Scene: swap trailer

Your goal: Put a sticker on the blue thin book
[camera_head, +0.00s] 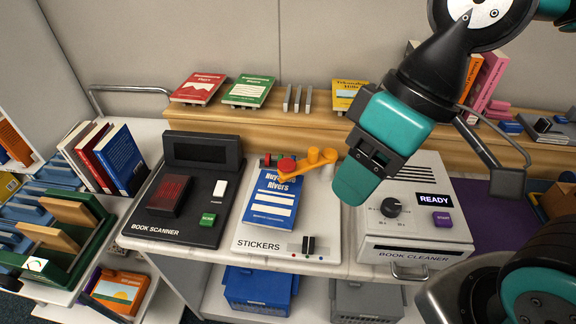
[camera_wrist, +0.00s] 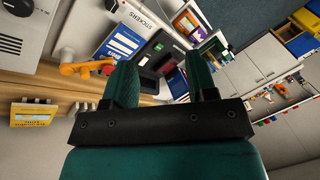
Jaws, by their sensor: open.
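The blue thin book (camera_head: 271,200) lies face up on the white sticker machine (camera_head: 308,222), which is marked STICKERS. An orange arm (camera_head: 296,172) with a red round cap (camera_head: 286,165) reaches over the top edge of the book and hides part of its title. In the wrist view the book (camera_wrist: 121,44) lies beyond my fingers, with the orange arm (camera_wrist: 76,68) next to it. My gripper (camera_wrist: 165,75) is open and empty. In the head view my gripper (camera_head: 355,183) hangs above the gap between the sticker machine and the book cleaner, right of the book and apart from it.
A black book scanner (camera_head: 182,228) stands left of the sticker machine, and a book cleaner (camera_head: 416,234) showing READY stands right. Behind, a wooden shelf (camera_head: 222,117) holds red, green and yellow books. Upright books stand at the left. A blue crate (camera_head: 258,290) sits below.

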